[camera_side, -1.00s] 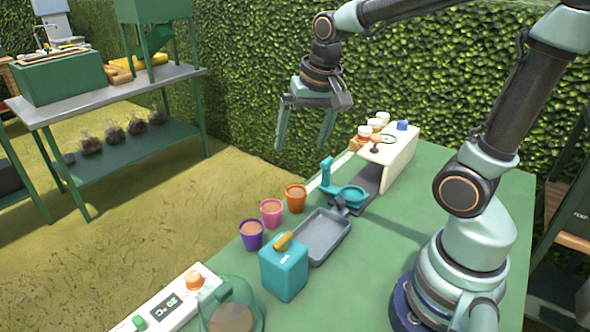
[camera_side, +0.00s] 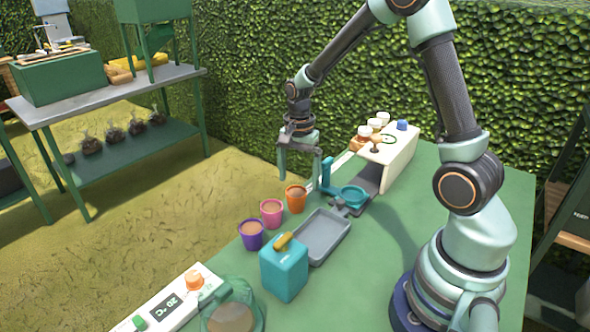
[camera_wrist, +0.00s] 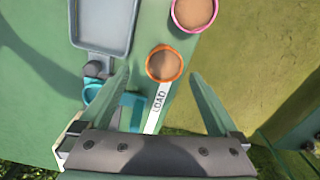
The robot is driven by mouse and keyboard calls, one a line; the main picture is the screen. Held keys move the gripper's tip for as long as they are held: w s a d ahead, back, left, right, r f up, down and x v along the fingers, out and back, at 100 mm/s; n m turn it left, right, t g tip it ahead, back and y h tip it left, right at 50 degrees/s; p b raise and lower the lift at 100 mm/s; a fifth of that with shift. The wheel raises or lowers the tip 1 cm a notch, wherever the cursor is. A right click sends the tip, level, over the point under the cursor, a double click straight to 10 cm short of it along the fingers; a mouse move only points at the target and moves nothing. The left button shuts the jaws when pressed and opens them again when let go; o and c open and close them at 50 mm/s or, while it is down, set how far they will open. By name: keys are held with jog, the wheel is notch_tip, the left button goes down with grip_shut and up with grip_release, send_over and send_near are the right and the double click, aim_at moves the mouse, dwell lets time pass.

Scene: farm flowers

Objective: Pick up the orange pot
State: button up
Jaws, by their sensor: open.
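The orange pot (camera_side: 296,199) stands upright on the green table near its left edge, at the end of a row of pots, and looks filled with brown soil. It also shows in the wrist view (camera_wrist: 164,64), ahead of and between my fingers. My gripper (camera_side: 298,176) is open and empty, pointing down above and just behind the orange pot. In the wrist view its two fingers (camera_wrist: 160,88) are spread wide and do not touch the pot.
A pink pot (camera_side: 271,213) and a purple pot (camera_side: 251,234) stand beside the orange one. A grey tray (camera_side: 322,237), a teal holder (camera_side: 352,195) and a teal box (camera_side: 284,268) are close by. A white rack (camera_side: 394,160) stands behind.

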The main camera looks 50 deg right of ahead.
aim_at(296, 196)
jog(key=shift+w+a+f, duration=0.1)
jog(key=shift+w+f, duration=0.05)
jog(key=shift+f, duration=1.55)
jog(key=shift+w+f, duration=0.15)
jog(key=shift+f, duration=1.5)
jog(key=c, duration=1.4)
jog(key=shift+r, duration=0.1)
